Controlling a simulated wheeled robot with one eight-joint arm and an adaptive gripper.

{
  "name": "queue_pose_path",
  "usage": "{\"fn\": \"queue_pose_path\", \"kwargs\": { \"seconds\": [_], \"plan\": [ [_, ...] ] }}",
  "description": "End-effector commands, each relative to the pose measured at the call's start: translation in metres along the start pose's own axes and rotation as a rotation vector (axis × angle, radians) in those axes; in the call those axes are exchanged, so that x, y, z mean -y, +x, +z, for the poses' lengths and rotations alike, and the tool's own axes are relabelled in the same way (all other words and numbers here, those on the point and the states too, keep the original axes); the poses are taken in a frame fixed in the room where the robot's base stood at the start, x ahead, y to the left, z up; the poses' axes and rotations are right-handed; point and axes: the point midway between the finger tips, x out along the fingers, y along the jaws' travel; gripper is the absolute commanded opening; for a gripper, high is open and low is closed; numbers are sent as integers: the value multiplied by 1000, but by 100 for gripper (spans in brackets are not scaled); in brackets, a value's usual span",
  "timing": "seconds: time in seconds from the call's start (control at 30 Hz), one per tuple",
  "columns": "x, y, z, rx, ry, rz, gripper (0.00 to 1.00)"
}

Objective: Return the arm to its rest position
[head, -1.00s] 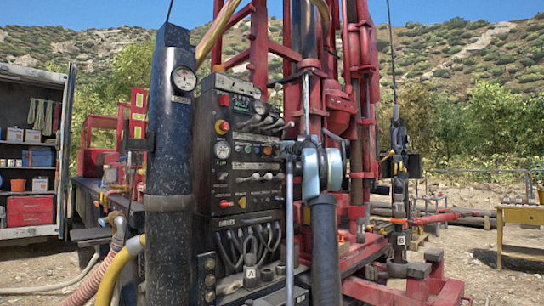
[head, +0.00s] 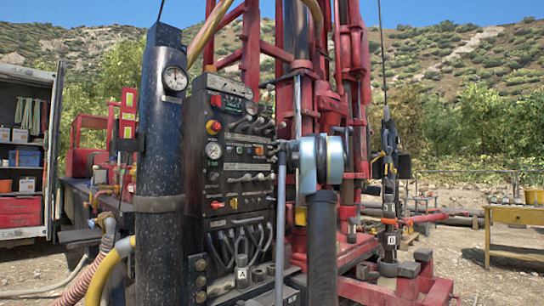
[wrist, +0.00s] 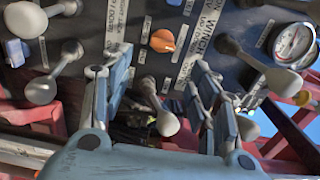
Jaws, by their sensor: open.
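My gripper (wrist: 155,82) is open in the wrist view, with its two grey-blue fingers spread toward the dark control panel (wrist: 225,35). A pale-knobbed lever (wrist: 167,122) shows in the gap between the fingers; it appears apart from both. In the head view my arm rises in front of the rig, just right of the control panel (head: 236,195). There the gripper itself is not clearly visible beside the arm's pale joint.
Close to the fingers are other levers (wrist: 40,90), an orange knob (wrist: 163,41) and a gauge (wrist: 293,42). A dark cylinder (head: 160,130) stands left of the panel. Red rig framework rises behind my arm. A yellow table (head: 515,215) stands at right on open ground.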

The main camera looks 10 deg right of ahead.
Motion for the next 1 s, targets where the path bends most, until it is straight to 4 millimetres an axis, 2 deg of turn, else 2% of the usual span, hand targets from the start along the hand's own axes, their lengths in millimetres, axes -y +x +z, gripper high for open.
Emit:
{"fn": "queue_pose_path", "kwargs": {
  "seconds": [0.17, 0.67, 0.77, 0.83, 1.0],
  "plan": [
    [0, -8, 0, 0, 0, 0, 55],
    [-1, -8, 2, 2, -2, 2, 55],
    [-6, -10, 14, 14, -15, 21, 55],
    [-15, -14, 31, 32, -35, 50, 55],
    [-56, -32, 94, 100, -115, 162, 55]
  ]
}}
